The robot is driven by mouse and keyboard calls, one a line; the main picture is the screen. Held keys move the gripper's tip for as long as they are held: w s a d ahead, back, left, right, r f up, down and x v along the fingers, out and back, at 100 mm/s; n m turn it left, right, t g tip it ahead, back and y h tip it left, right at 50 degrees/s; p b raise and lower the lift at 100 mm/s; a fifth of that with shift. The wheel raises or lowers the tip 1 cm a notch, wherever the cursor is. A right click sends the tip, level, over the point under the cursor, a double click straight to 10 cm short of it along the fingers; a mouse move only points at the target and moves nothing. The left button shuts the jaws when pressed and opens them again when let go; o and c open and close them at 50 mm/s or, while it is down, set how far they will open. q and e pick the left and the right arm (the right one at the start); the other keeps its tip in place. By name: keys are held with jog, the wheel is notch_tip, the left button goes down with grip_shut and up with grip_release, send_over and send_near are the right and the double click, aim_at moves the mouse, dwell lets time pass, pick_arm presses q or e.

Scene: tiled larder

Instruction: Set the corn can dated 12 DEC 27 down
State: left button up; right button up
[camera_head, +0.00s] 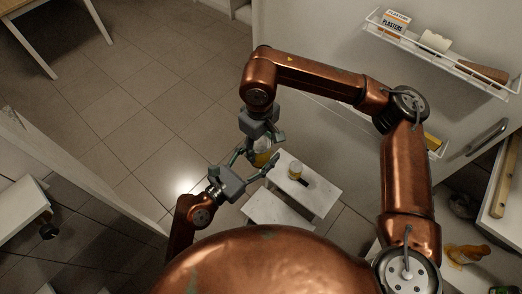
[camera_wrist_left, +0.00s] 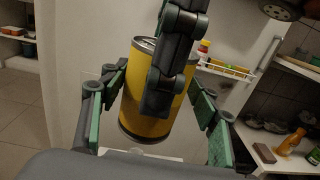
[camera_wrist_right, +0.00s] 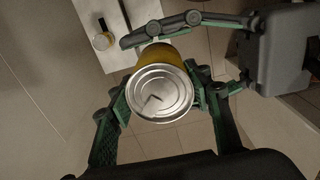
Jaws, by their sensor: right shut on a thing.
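A yellow can with dark rims and a silver ring-pull lid shows in the head view (camera_head: 262,159), in the left wrist view (camera_wrist_left: 146,125) and, from above, in the right wrist view (camera_wrist_right: 160,95). My right gripper (camera_head: 260,141) is shut on it from above and holds it in the air. My left gripper (camera_head: 254,178) is open, with its fingers on either side of the can in the left wrist view (camera_wrist_left: 155,120); I cannot tell whether they touch it. No date is readable on the can.
A white step stool (camera_head: 325,192) stands below. On it are a small yellow can (camera_head: 295,171) and a dark item (camera_head: 304,182). A door rack (camera_head: 445,62) holding a plasters box (camera_head: 396,22) is at upper right. Tiled floor (camera_head: 160,90) is clear at left.

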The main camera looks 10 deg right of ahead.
pick_arm(q)
jog(key=shift+s+d, duration=0.1)
jog(key=shift+s, duration=0.05)
jog(key=c, duration=1.1)
pick_arm(e)
jog(key=shift+w+a+r, duration=0.1)
pick_arm(q)
jog(key=shift+r, duration=0.1)
jog(key=shift+c, duration=0.4)
pick_arm(e)
jog(key=o, duration=1.5)
